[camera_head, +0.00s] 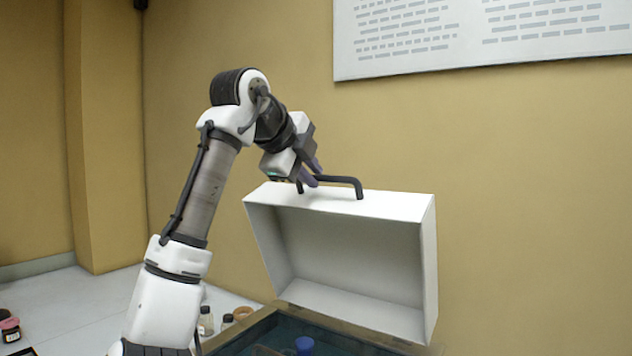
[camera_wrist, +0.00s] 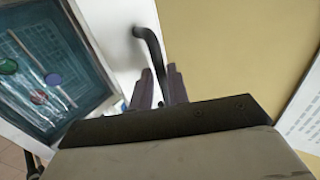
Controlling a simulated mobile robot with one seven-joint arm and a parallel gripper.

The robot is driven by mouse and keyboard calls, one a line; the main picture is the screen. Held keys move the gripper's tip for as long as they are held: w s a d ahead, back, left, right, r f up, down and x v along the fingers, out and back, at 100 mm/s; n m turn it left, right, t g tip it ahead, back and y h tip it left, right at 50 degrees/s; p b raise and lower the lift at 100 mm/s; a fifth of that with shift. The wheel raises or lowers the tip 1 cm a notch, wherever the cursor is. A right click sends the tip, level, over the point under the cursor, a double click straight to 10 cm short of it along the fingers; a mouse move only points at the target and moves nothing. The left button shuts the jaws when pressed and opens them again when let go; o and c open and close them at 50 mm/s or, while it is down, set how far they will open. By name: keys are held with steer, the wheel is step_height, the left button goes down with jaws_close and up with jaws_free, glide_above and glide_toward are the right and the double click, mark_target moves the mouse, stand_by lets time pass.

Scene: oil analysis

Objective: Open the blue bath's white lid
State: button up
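The white lid (camera_head: 345,250) of the bath stands swung up, its hollow underside facing the head camera. Its black handle (camera_head: 345,182) is on the lid's upper side and also shows in the wrist view (camera_wrist: 150,42). My gripper (camera_head: 312,172) is at the left part of the handle. In the wrist view the fingers (camera_wrist: 160,82) sit close on either side of the handle bar, and I see them as shut on it. The open bath (camera_head: 290,336) lies below the lid. Its blue interior shows in the wrist view (camera_wrist: 40,50), with several coloured caps and rods inside.
Small bottles (camera_head: 206,320) stand on the white surface left of the bath. Dark-capped jars (camera_head: 9,328) are at the far left. A tan wall (camera_head: 530,200) with a white text board (camera_head: 470,35) rises behind the lid.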

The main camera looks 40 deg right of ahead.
steer(key=b+v, duration=0.1)
steer(key=v, duration=1)
steer(key=shift+a, duration=0.1)
